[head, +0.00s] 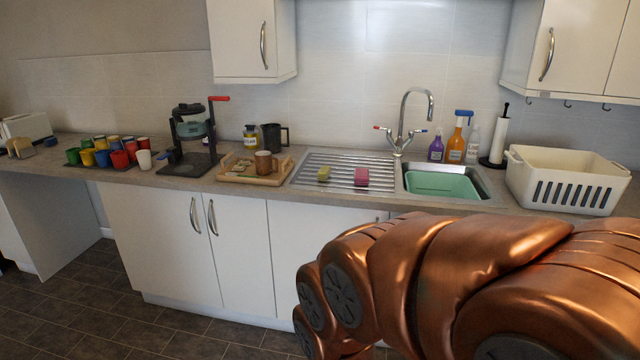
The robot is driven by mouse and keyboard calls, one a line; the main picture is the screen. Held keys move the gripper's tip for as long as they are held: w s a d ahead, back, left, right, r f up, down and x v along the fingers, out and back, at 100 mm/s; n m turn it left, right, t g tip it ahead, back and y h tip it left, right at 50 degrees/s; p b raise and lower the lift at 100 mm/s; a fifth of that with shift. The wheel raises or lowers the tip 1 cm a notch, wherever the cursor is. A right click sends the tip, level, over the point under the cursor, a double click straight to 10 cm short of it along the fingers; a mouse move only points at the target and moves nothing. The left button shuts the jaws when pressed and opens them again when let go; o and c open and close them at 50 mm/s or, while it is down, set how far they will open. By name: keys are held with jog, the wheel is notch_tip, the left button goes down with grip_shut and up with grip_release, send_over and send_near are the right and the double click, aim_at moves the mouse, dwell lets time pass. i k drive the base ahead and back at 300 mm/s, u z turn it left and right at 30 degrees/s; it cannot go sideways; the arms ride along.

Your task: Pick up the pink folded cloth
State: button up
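The pink folded cloth (361,177) lies on the ribbed metal draining board (335,157), close to the left edge of the sink basin. It looks like a small pink block, and nothing covers it. My copper-coloured arm fills the lower right of the head view, in front of the lower cabinets. My gripper itself does not show, so its fingers and anything in them cannot be seen.
A yellow-green sponge (324,173) lies left of the cloth. A green tub (442,184) sits in the sink, below the tap (401,125). A wooden tray (253,178) with a mug stands left, and a white basket (565,180) right. Spray bottles (456,140) stand behind.

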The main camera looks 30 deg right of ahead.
aim_at(361, 177)
jog(key=z, duration=1.6)
jog(key=k, duration=0.1)
jog(key=u, duration=2.35)
jog(key=i, duration=1.65)
jog(key=z, duration=0.9)
jog(key=i, duration=1)
jog(key=z, duration=1.45)
jog(key=i, duration=0.4)
jog(key=z, duration=0.2)
